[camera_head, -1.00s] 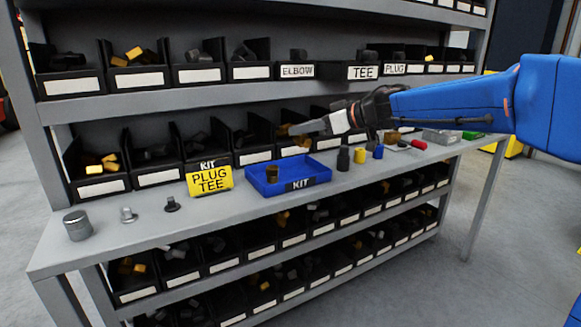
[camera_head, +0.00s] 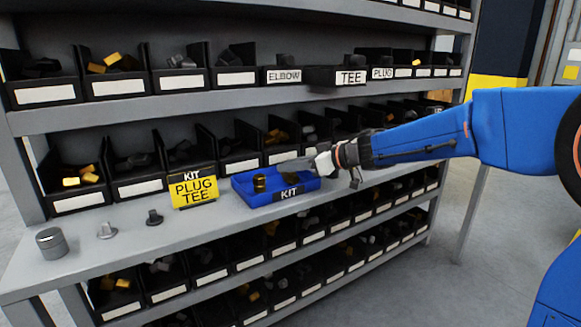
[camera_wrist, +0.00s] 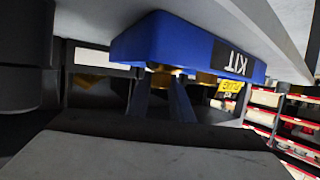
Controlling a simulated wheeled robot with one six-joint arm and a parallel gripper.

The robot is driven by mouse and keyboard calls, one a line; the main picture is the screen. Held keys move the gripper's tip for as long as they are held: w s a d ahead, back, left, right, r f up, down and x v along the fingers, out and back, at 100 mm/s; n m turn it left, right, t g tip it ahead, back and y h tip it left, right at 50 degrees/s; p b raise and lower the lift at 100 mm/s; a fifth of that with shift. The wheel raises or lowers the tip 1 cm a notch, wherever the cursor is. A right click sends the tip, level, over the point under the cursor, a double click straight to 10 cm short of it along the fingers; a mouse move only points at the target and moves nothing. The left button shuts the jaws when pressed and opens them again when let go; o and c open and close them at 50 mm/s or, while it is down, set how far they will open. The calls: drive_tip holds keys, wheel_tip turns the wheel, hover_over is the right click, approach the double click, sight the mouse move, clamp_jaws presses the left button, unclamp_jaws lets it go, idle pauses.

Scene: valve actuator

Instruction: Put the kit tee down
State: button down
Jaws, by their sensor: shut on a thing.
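The blue kit tray (camera_head: 243,199) stands on the bench, marked KIT on its front. My gripper (camera_head: 285,168) reaches in from the right, low over the tray's right half. In the wrist view my gripper (camera_wrist: 163,98) is shut on the brass-coloured kit tee (camera_wrist: 163,80), which is mostly hidden by the tray wall and the fingers. I cannot tell whether the tee touches the tray floor. Another brass piece (camera_head: 260,183) stands in the left half of the tray, apart from my gripper. The tray (camera_wrist: 180,45) appears upside down in the wrist view.
A yellow card (camera_head: 192,188) reading PLUG TEE stands left of the tray. A grey cylinder (camera_head: 51,243) and two small fittings (camera_head: 107,230) (camera_head: 154,217) stand on the bench's left. Bins line the shelf behind; the TEE bin (camera_head: 350,77) juts out above.

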drive_tip(key=shift+f, duration=0.25)
drive_tip(key=c, duration=1.6)
unclamp_jaws()
drive_tip(key=shift+o, duration=0.2)
drive_tip(key=shift+r, duration=0.1)
